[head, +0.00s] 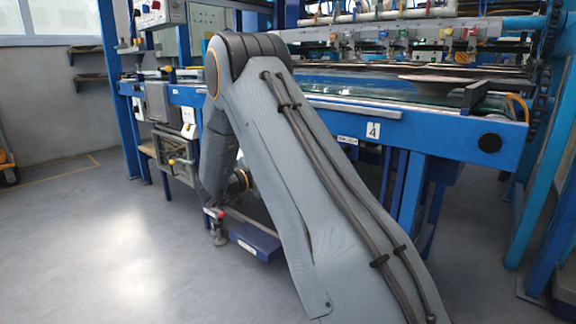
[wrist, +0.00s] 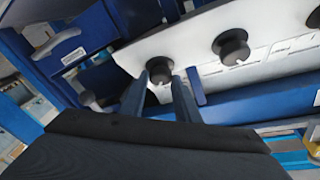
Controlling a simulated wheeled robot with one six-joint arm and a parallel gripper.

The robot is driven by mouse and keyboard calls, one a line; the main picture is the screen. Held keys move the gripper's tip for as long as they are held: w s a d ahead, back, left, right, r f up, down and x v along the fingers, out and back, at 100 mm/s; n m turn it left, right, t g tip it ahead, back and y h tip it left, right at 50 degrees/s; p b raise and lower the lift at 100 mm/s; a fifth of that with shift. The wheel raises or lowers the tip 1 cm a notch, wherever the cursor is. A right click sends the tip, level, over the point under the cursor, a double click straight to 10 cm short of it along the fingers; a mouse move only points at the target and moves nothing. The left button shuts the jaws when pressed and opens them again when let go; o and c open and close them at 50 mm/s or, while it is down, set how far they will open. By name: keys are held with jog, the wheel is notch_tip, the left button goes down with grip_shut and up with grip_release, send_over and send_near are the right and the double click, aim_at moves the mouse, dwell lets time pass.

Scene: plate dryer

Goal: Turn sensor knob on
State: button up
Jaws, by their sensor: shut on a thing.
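A black round knob (wrist: 159,70) sits on a white panel (wrist: 195,38) in the wrist view. My gripper (wrist: 165,88) reaches up to it with one blue-grey finger on each side and is shut on it. The fingers cover part of the knob's rim. A second black knob (wrist: 231,48) with a light pointer mark is to its right, apart from my fingers. A third knob (wrist: 314,18) is cut off at the right edge. No label tells me which one is the sensor knob. In the head view my own arm hides much of the area, and I cannot make out the knobs there.
A blue rail (wrist: 245,100) runs under the panel close to my fingers. A blue box with a white handle (wrist: 57,42) is at the left. In the head view a long blue machine frame (head: 440,137) stands behind my arm. The grey floor (head: 80,235) at left is clear.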

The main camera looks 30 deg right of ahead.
jog(key=shift+r, duration=0.1)
dwell(0.3)
jog(key=o, duration=1)
jog(key=shift+s+a+f+p, duration=0.15)
jog(key=shift+a+p, duration=0.3)
jog(key=shift+a, duration=0.85)
jog(key=shift+s+a+f+p, duration=0.1)
jog(key=shift+a+p, duration=0.3)
jog(key=shift+a, duration=0.95)
jog(key=shift+s+a+f+p, duration=0.15)
jog(key=shift+a+p, duration=0.3)
jog(key=shift+a, duration=0.85)
jog(key=shift+r, duration=0.1)
